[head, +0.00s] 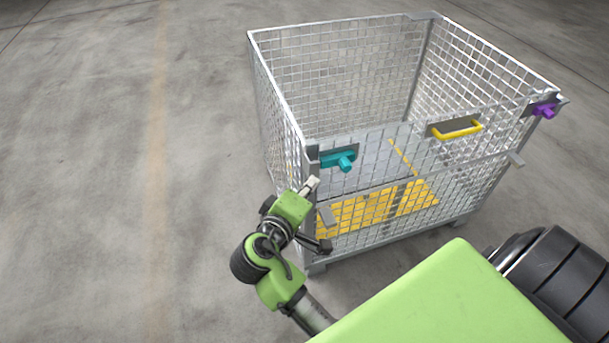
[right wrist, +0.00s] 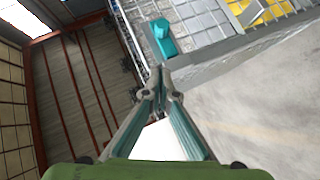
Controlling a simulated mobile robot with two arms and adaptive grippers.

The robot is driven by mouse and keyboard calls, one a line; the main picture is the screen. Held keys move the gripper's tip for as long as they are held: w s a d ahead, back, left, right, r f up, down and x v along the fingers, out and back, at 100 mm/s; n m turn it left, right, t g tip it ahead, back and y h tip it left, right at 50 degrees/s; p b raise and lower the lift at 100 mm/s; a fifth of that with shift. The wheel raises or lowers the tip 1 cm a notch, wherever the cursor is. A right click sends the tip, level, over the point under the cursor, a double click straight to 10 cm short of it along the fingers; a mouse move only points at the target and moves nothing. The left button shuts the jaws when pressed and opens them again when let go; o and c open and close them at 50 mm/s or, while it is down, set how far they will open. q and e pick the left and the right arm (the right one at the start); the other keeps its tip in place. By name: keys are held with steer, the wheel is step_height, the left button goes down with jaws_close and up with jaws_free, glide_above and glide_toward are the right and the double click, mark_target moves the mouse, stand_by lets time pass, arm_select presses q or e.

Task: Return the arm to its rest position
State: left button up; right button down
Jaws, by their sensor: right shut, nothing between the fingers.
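My right gripper (head: 312,184) is at the near left corner post of the wire-mesh cage (head: 345,178), just below the teal latch (head: 345,162). Its fingers are shut and empty; in the right wrist view the fingertips (right wrist: 164,84) meet a little short of the teal latch (right wrist: 162,38), with a gap between them. The head view does not show whether the gripper touches the cage post. My left gripper is not in view.
The cage's front carries a yellow handle (head: 457,130) and a purple latch (head: 544,110) at its right corner. Yellow panels (head: 365,209) show low through the mesh. The concrete floor (head: 90,180) to the left is clear.

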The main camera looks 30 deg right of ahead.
steer(key=w+a+f+n+y, duration=0.1)
steer(key=a+f+n+y, duration=0.1)
steer(key=f, duration=0.7)
steer(key=a+f+n+y, duration=0.2)
steer(key=a+f, duration=0.1)
steer(key=f, duration=0.6)
steer(key=s+a+f+g+y, duration=0.1)
steer(key=s+f, duration=0.2)
steer(key=f, duration=0.3)
steer(key=s+a+f+n+g+y, duration=0.1)
steer(key=s+f, duration=0.1)
steer(key=f, duration=0.4)
steer(key=s+a+f+y, duration=0.1)
steer(key=s+f+y, duration=0.15)
steer(key=f, duration=0.25)
steer(key=s+f+m+g+y, duration=0.1)
steer(key=s+f+g+y, duration=0.15)
steer(key=s+f, duration=1.1)
steer(key=s+d+f+m+g, duration=0.1)
steer(key=s+f+m, duration=0.1)
steer(key=s, duration=0.7)
steer(key=s+d+f+m+g, duration=0.1)
steer(key=s+f, duration=0.4)
steer(key=s, duration=0.5)
steer(key=shift+s+d+m+g+y, duration=0.2)
steer(key=shift+d+m+g+y, duration=0.25)
steer(key=shift+m, duration=0.35)
